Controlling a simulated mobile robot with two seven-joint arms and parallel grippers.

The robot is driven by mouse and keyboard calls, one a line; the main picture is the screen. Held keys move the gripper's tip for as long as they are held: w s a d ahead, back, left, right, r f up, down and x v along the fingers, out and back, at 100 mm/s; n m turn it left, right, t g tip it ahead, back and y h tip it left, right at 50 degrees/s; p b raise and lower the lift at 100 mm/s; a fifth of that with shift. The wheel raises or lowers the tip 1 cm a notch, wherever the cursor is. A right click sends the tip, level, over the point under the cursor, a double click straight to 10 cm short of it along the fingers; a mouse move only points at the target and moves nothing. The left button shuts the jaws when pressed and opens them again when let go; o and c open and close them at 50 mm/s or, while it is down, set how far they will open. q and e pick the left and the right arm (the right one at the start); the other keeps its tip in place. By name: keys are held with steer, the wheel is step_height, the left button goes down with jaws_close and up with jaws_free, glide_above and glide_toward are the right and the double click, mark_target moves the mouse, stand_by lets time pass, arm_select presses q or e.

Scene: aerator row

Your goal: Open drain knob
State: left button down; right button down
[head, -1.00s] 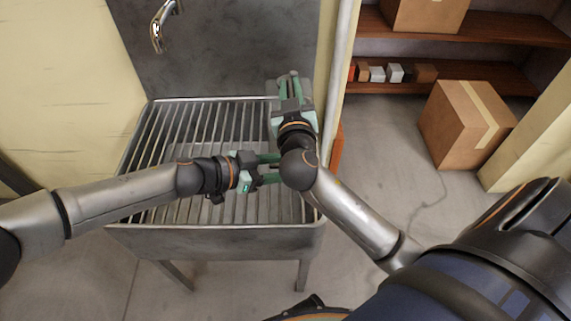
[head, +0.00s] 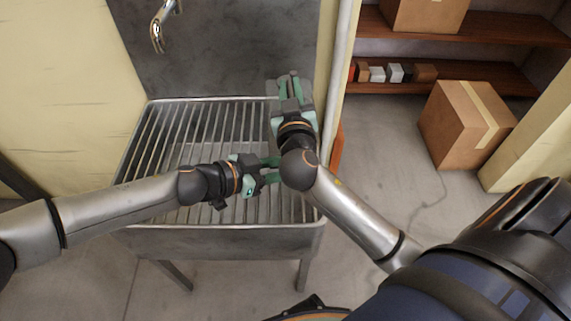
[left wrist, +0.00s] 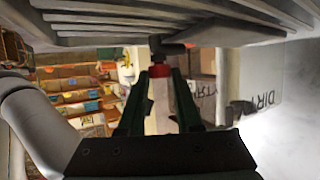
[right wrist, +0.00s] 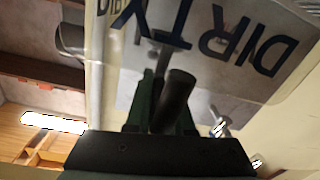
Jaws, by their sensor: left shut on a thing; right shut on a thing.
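My right gripper (head: 290,85) is at the back right corner of the slatted metal sink (head: 215,240). In the right wrist view its green fingers are shut on a dark cylinder (right wrist: 176,95), in front of a grey panel (right wrist: 215,45) lettered "DIRTY". My left gripper (head: 273,170) is over the right part of the slats, beside the right wrist. In the left wrist view its green fingers are shut on a slim piece with a red collar (left wrist: 159,71), below a dark fitting (left wrist: 160,46). I cannot tell which held piece is the drain knob.
A metal tap (head: 157,32) hangs above the sink's back left. A cardboard box (head: 465,125) stands on the floor at right, below wooden shelves (head: 490,75) with small boxes.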

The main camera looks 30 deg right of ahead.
arm_select(q)
steer(key=shift+s+d+n+t, duration=0.1)
steer(key=shift+s+n+t, duration=0.15)
steer(key=shift+n+t, duration=0.5)
steer(key=shift+s+d+n+t, duration=0.1)
steer(key=shift+s+n+t, duration=0.1)
steer(key=shift+n+t, duration=0.5)
arm_select(e)
steer(key=shift+f, duration=0.2)
arm_select(q)
steer(key=shift+n+t+y, duration=0.3)
steer(key=shift+n+t, duration=0.05)
steer(key=shift+t, duration=0.2)
steer(key=shift+a, duration=0.1)
steer(key=c, duration=0.9)
jaws_free()
steer(key=shift+o, duration=0.2)
steer(key=shift+w, duration=0.1)
steer(key=v, duration=1.2)
